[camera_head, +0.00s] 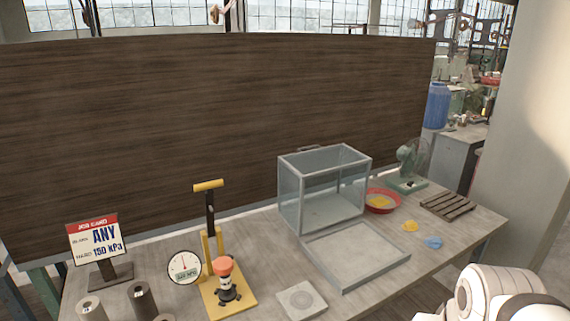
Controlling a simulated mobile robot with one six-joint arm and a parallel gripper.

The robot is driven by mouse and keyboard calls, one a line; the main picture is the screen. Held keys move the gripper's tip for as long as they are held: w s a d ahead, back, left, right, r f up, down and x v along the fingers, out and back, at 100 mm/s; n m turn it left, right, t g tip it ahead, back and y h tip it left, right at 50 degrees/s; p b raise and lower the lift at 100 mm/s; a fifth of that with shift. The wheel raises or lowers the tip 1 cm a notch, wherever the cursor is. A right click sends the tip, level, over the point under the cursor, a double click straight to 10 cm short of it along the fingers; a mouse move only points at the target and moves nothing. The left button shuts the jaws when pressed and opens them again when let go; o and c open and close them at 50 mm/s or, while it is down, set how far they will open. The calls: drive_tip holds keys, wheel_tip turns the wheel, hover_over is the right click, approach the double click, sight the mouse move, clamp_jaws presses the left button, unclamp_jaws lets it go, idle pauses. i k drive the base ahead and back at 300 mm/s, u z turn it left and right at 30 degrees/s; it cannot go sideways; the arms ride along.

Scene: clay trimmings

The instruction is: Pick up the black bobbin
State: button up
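Several upright cylinders stand at the bottom left of the table. The darkest one (142,302) is dark grey to black with a hole in its top, and may be the black bobbin; its lower part is cut off by the picture's edge. A lighter grey cylinder (90,308) stands to its left, and only the top of another (164,317) shows to its right. A black knobbed piece under an orange cap (223,266) sits on the yellow press stand. Part of my white arm shows at the bottom right, far from the cylinders. My gripper is not in view.
A job card sign (96,240) and a round gauge (184,267) stand near the cylinders, beside the yellow press (212,240). A glass box (323,189), tray (395,258), red bowl (381,208), fan (411,160) and slatted rack (458,207) occupy the right. A dark panel (200,120) backs the table.

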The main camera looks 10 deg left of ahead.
sight(223, 265)
drive_tip(key=u, duration=1.25)
drive_tip(key=k, duration=0.5)
drive_tip(key=z, duration=0.05)
drive_tip(key=i, duration=0.8)
drive_tip(key=u, duration=0.15)
